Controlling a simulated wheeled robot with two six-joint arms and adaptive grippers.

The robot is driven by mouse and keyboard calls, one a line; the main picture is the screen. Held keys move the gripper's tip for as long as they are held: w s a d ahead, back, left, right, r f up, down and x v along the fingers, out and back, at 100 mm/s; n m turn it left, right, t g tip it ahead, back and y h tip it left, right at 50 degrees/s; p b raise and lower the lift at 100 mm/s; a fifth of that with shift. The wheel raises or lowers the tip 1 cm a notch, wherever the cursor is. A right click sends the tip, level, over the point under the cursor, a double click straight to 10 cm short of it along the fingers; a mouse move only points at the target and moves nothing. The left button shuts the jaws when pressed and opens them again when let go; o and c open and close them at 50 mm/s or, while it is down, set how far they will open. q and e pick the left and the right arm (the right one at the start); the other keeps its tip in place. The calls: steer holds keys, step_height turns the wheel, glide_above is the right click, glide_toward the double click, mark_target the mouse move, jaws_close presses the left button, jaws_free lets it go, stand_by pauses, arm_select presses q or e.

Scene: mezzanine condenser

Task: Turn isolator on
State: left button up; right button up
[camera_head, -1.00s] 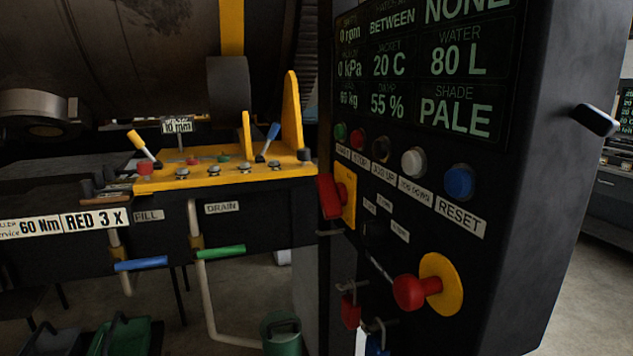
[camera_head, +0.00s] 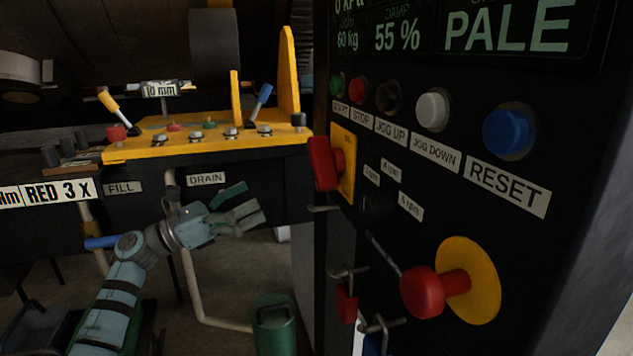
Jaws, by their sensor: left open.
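The isolator is most likely the red rotary handle (camera_head: 322,163) on a yellow plate (camera_head: 346,160), at the left edge of the black control panel; no label on it is readable. The handle stands roughly upright, tilted slightly. My left gripper (camera_head: 247,203) is open and empty, in front of the yellow-topped bench and below the DRAIN label. It is left of the handle and lower in the picture, apart from it. My right gripper is out of view.
A red mushroom button (camera_head: 423,291) on a yellow disc sticks out low on the panel. A red padlock (camera_head: 346,304) hangs left of it. Push buttons, including a blue one (camera_head: 509,131), line the panel. A green bin (camera_head: 273,325) stands on the floor.

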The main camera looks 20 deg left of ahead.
mark_target(312, 165)
arm_select(q)
steer(key=s+d+r+m+g+y, duration=0.15)
steer(key=s+r+m+g, duration=0.25)
steer(key=s+r+m, duration=0.55)
steer(key=shift+m, duration=0.95)
steer(key=x, duration=0.4)
steer(key=w+a+f+p+x, duration=0.1)
steer(key=x, duration=0.4)
steer(key=w+x, duration=0.1)
steer(key=x, duration=0.4)
steer(key=shift+w+f, duration=0.2)
steer(key=shift+w+d+f, duration=0.1)
steer(key=shift+w+d, duration=0.25)
steer(key=shift+d, duration=0.1)
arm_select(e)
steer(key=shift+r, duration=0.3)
arm_select(q)
steer(key=c, duration=1.1)
